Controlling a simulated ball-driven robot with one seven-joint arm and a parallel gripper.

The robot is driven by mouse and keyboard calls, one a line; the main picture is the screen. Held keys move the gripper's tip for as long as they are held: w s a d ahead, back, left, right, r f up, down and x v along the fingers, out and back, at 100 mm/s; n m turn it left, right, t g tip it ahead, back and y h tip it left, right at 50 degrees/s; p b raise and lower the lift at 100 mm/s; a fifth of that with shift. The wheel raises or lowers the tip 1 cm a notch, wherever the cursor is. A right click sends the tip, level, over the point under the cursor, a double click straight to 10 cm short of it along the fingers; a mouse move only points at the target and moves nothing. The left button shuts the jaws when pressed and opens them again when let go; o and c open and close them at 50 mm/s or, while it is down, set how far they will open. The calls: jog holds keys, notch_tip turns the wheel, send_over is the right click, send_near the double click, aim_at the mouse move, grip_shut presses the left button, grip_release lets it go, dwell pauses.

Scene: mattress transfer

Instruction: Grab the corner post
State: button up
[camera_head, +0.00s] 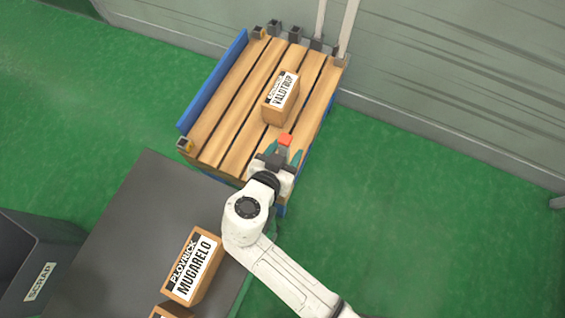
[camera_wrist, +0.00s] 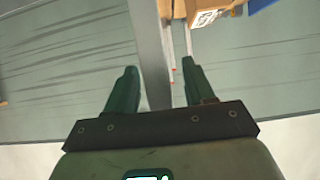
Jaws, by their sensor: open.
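The post's foot is hidden by my gripper and arm. Two pale posts (camera_head: 347,28) rise at the pallet's far right end.
A cardboard box (camera_head: 281,97) lies on the pallet, just beyond the fingers. A blue side board (camera_head: 213,80) edges the pallet's left. A dark table (camera_head: 125,225) with boxes (camera_head: 193,266) is at lower left, beside a scrap bin (camera_head: 38,255).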

jog(key=shift+c, duration=0.2)
grip_shut()
dwell(0.3)
